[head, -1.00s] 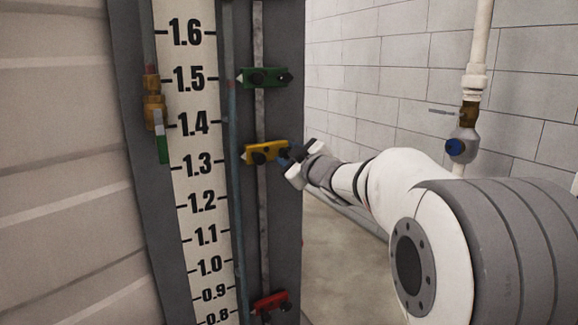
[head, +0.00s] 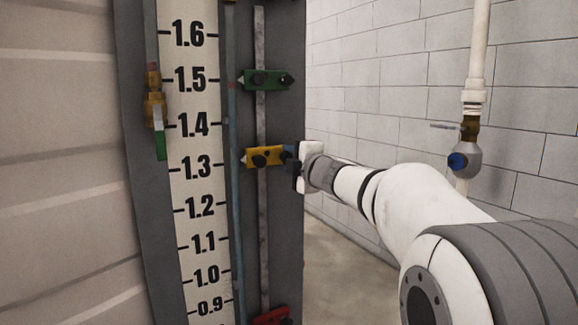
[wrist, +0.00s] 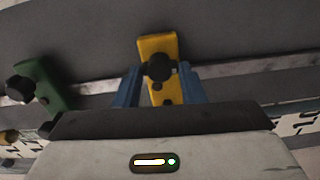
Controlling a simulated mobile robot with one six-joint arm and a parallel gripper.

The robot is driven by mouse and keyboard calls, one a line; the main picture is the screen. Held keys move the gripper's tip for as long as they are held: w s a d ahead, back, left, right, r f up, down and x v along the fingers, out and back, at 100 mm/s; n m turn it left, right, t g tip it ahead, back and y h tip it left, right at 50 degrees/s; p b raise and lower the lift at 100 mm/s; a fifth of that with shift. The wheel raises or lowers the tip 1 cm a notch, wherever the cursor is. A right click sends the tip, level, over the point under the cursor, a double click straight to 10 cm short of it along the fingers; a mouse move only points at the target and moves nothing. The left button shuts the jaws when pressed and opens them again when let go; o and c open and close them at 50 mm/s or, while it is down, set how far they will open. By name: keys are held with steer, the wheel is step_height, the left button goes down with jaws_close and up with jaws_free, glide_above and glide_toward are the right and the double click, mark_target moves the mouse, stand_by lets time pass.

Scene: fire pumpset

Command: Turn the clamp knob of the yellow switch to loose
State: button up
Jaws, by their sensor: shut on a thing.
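The yellow switch (head: 252,157) sits on the vertical rail beside the scale, a little above the 1.3 mark. My gripper (head: 289,153) is at the right end of the switch. The exact contact faces are hidden, and I cannot tell how tight the knob is.
A green switch (head: 260,79) is above on the same rail and a red switch (head: 270,316) is below. A brass valve with a green handle (head: 160,140) is left of the scale.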

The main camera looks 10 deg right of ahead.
steer(key=shift+n, duration=0.5)
steer(key=o, duration=1)
steer(key=v, duration=0.8)
steer(key=shift+b, duration=0.3)
